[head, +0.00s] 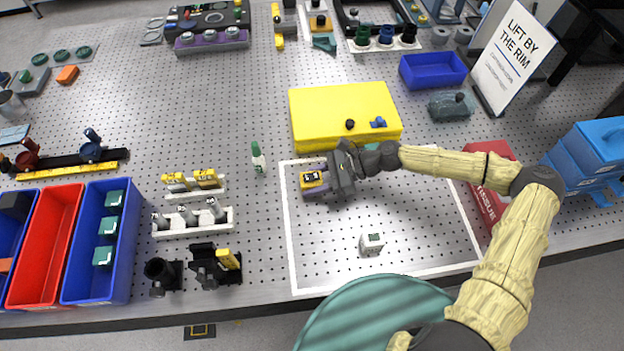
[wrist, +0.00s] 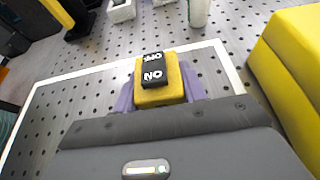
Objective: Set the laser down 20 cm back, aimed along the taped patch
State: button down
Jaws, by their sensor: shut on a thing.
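The laser (head: 313,180) appears to be the yellow block with a black label and purple sides. My gripper (head: 336,176) is shut on it at the upper left of the taped patch. In the wrist view the laser (wrist: 160,92) sticks out beyond the grey gripper body, its black label reading "NO". My fingertips are mostly hidden there. I cannot tell whether the laser touches the board. The taped patch, a white tape outline (head: 289,236), lies on the perforated board; its tape also shows in the wrist view (wrist: 98,72).
A yellow case (head: 345,108) stands close behind the patch. A red box (head: 490,160) borders the right. The patch's middle is largely clear under my arm.

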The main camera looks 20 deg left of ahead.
jog(key=c, duration=0.8)
grip_release()
jog(key=shift+f, duration=0.1)
jog(key=b+v, duration=0.2)
jog(key=v, duration=1)
